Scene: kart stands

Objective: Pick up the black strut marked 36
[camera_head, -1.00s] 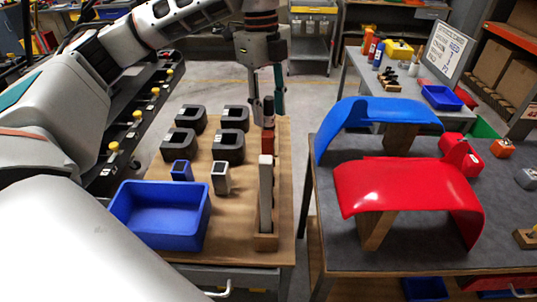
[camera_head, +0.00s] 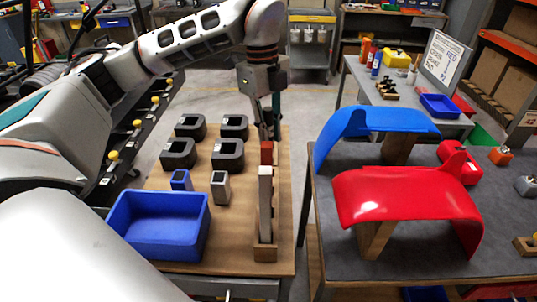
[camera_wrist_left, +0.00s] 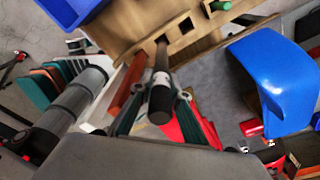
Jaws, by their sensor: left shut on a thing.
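My left gripper (camera_head: 269,128) is down at the far end of the narrow wooden rack (camera_head: 265,254) on the left table. In the left wrist view its teal fingers are shut on the black strut (camera_wrist_left: 161,76), a dark rod with a pale band near its end. The strut's other end is at the rack, which also shows in the left wrist view (camera_wrist_left: 205,34); I cannot tell whether it is still in its slot. The marking 36 is not readable. In the head view the strut is mostly hidden behind a red strut (camera_head: 266,152). My right gripper is not in view.
A white strut (camera_head: 265,190) stands at the rack's near end, in front of the red one. A blue bin (camera_head: 160,243), several dark blocks (camera_head: 178,154) and two small blocks stand left. Blue (camera_head: 385,119) and red (camera_head: 405,190) panels stand on the right table.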

